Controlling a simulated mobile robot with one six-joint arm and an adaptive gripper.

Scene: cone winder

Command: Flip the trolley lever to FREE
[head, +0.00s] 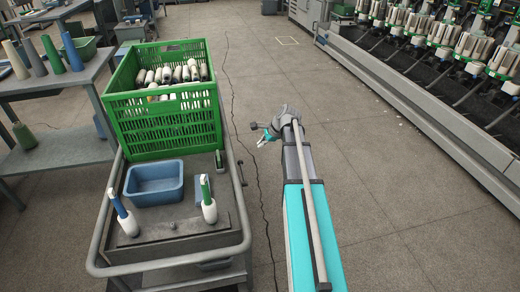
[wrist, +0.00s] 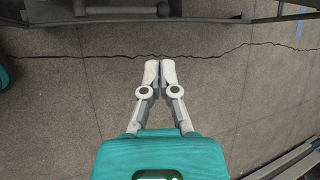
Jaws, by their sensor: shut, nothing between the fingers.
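The grey trolley (head: 240,215) stands left of my arm in the head view, with a tubular rim around its top. A small dark upright part (head: 219,161) stands near its right edge, beside the green crate; I cannot tell whether it is the lever, and no FREE marking is readable. My gripper (head: 262,142) is right of the trolley, apart from it, over the floor. In the wrist view my gripper (wrist: 160,68) has its fingertips together with nothing between them. A dark edge, probably the trolley's, crosses the top of the wrist view (wrist: 120,18).
The trolley carries a green crate (head: 165,122) of bobbins, a blue tray (head: 153,198) and two upright bobbins (head: 208,205) (head: 127,222). A table with cones (head: 80,85) stands at left. The winder (head: 430,115) runs along the right. The cracked floor between (head: 255,85) is clear.

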